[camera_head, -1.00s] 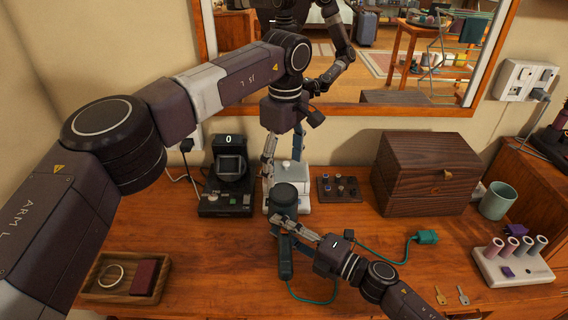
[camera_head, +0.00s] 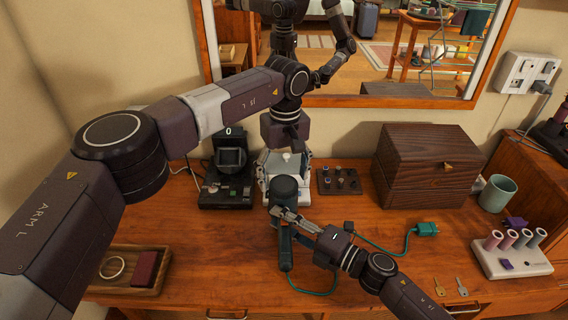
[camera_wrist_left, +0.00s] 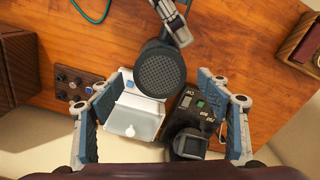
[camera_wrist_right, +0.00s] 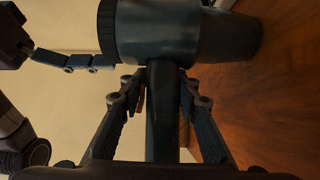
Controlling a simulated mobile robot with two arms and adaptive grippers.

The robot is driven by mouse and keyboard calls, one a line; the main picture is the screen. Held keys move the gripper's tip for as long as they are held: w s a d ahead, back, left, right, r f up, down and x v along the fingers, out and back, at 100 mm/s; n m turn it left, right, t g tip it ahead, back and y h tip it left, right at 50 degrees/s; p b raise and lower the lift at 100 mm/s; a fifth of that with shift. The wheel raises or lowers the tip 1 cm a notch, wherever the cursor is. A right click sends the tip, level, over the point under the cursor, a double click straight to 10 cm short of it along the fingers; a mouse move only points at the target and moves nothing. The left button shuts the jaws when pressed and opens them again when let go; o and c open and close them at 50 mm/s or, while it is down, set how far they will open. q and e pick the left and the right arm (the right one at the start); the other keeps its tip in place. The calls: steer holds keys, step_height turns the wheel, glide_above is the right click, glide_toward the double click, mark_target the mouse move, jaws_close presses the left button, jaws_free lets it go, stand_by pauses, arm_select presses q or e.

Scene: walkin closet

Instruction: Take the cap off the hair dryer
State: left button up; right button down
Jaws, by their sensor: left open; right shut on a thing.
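The dark teal hair dryer (camera_head: 285,190) is held above the table, its handle (camera_head: 285,249) hanging down. My right gripper (camera_head: 279,213) is shut on the handle; the handle also shows between its fingers in the right wrist view (camera_wrist_right: 162,100). In the left wrist view the dryer's round, perforated end cap (camera_wrist_left: 160,70) faces my left gripper (camera_wrist_left: 160,86). A ribbed ring at that end (camera_wrist_right: 107,26) shows in the right wrist view. My left gripper is open, its fingers spread to either side of the cap's end, apart from it.
Behind the dryer stand a white device (camera_head: 287,165) and a black device with a small screen (camera_head: 229,172). A dark block with knobs (camera_head: 338,181) and a wooden box (camera_head: 427,168) are to the right. A tray (camera_head: 128,287) lies front left. The table's front middle is mostly clear.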

arm_select(q)
steer(key=shift+f, duration=0.75)
arm_select(e)
steer(key=shift+r, duration=0.2)
arm_select(q)
steer(key=shift+c, duration=0.6)
